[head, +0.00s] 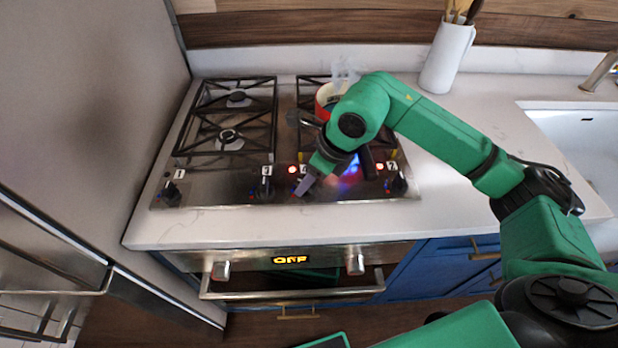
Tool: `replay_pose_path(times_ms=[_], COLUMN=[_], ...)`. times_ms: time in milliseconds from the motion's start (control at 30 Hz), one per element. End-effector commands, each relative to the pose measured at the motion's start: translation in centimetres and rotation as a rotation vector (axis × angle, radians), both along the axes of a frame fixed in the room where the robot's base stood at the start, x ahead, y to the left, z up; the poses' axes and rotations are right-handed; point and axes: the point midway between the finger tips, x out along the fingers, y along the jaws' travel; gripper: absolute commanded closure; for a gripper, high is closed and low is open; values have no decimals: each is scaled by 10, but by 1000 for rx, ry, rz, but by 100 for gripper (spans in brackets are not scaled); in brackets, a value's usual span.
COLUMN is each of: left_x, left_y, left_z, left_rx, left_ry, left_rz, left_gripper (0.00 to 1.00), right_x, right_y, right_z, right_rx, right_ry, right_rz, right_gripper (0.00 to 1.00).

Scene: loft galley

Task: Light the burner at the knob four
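The gas cooktop (215,192) has a row of black knobs along its front edge. The label for knob four (303,170) shows beside a glowing red light (292,169); the knob itself is mostly hidden behind my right gripper (304,186). The gripper points down at that spot, and I cannot tell whether its fingers are open, shut or touching the knob. A blue flame (352,168) glows at the front right burner, partly behind my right arm. My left gripper is not in view.
A second red light (379,166) glows near the right-end knob (397,185). A white utensil holder (446,58) and a sink (580,130) are to the right. The front counter strip is clear.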

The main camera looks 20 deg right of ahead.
Motion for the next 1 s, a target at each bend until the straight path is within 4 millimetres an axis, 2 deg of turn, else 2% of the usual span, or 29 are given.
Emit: replay_pose_path(times_ms=[267, 367, 467, 700, 800, 900, 1000], left_x=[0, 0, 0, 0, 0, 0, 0], left_y=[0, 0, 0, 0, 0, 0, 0], left_z=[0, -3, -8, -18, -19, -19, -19], left_rx=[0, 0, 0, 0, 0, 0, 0], left_ry=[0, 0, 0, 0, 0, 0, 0], left_rz=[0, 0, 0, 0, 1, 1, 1], left_gripper=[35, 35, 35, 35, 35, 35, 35], right_x=[-1, -2, -8, -27, -34, -38, -40], right_y=[-1, -3, -8, -28, -34, -38, -40], right_z=[-1, 5, 23, 90, 113, 127, 133], right_rx=[-2, -3, -4, -2, -2, -1, -2], right_ry=[5, 3, -1, -3, -2, 0, 3], right_rz=[1, 0, 0, 1, 0, 0, 0], right_gripper=[50, 50, 50, 50, 50, 50, 50])
